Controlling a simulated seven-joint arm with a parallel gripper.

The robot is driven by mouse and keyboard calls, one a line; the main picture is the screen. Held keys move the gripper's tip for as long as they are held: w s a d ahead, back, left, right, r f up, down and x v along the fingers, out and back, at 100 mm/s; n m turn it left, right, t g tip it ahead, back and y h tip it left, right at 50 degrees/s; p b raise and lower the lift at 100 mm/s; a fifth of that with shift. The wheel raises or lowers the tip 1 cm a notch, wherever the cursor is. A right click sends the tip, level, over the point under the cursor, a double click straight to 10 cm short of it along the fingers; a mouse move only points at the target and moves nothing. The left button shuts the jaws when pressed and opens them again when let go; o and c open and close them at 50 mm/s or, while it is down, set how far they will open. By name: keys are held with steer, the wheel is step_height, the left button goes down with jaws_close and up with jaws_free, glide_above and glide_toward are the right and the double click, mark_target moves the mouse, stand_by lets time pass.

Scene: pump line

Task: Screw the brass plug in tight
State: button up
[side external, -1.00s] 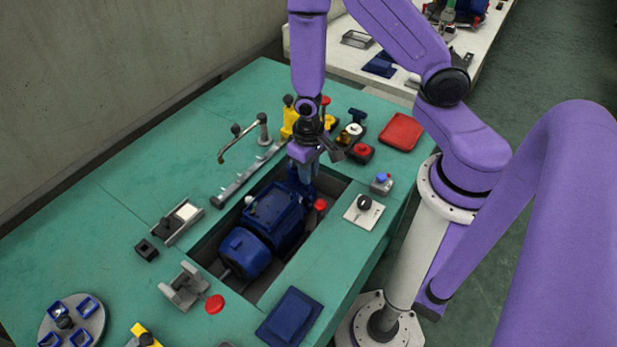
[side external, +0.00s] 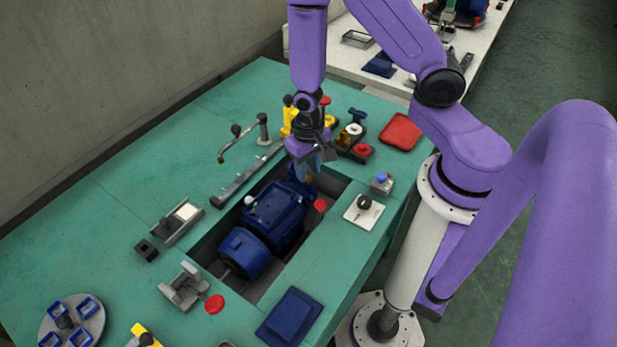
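My gripper (side external: 309,174) points down over the far end of the blue pump (side external: 274,212), which sits in a recess in the green bench. A small brass-coloured spot, probably the brass plug (side external: 309,179), shows at the fingertips, low against the pump's blue end. The fingers and the pump hide most of it. I cannot tell whether the fingers are closed on it or only around it, or how deep it sits in the pump.
A red cap (side external: 320,205) is close right of the gripper. A bent-spout stand (side external: 262,130) and long grey rail (side external: 246,177) are left.

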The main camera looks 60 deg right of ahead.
steer(key=shift+r, duration=1.75)
steer(key=n, duration=0.1)
steer(key=r+n, duration=0.1)
steer(key=n, duration=0.3)
steer(key=r+n, duration=0.1)
steer(key=shift+r+n, duration=0.15)
steer(key=shift+n, duration=0.25)
steer(key=shift+f, duration=3.45)
jaws_close()
